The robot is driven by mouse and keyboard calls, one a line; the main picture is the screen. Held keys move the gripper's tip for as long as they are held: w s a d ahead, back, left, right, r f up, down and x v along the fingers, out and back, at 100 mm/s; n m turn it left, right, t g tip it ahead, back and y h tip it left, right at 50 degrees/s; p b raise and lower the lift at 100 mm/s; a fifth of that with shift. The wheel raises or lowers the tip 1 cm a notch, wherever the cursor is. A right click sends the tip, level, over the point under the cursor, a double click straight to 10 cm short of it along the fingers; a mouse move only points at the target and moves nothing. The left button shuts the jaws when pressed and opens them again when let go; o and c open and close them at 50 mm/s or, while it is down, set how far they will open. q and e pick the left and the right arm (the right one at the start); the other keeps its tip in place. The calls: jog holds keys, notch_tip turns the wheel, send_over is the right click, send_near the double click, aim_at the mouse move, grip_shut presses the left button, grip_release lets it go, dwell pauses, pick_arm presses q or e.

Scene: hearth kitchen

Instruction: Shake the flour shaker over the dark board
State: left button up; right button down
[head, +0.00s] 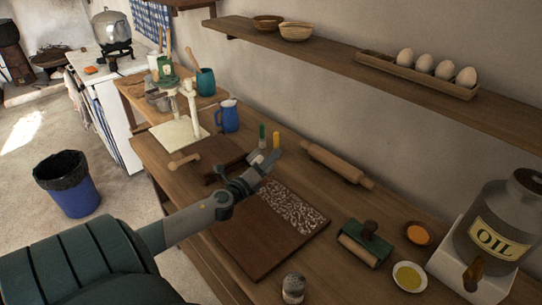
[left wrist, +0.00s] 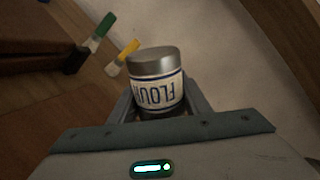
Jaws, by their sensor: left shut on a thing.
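The flour shaker (left wrist: 157,92), a small jar with a grey metal lid and a white label with blue bands, is in the left wrist view. Its FLOUR lettering appears upside down there. My left gripper (head: 262,165) is shut on it, above the far end of the dark board. In the head view the gripper largely hides the shaker. The dark board (head: 245,238) lies on the wooden table. A band of white flour-like speckles (head: 290,206) covers its right side; the left side looks bare. My right gripper is not in view.
A rolling pin (head: 337,163) lies right of the board. A green roller tool (head: 365,242), small bowls (head: 409,277) and an oil container (head: 498,230) stand at right. A small jar (head: 293,288) is near the board's front. A blue jug (head: 227,116) stands behind.

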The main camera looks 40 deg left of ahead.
pick_arm(q)
jog(key=shift+a, duration=0.35)
jog(key=shift+d, duration=0.1)
jog(key=shift+d, duration=0.55)
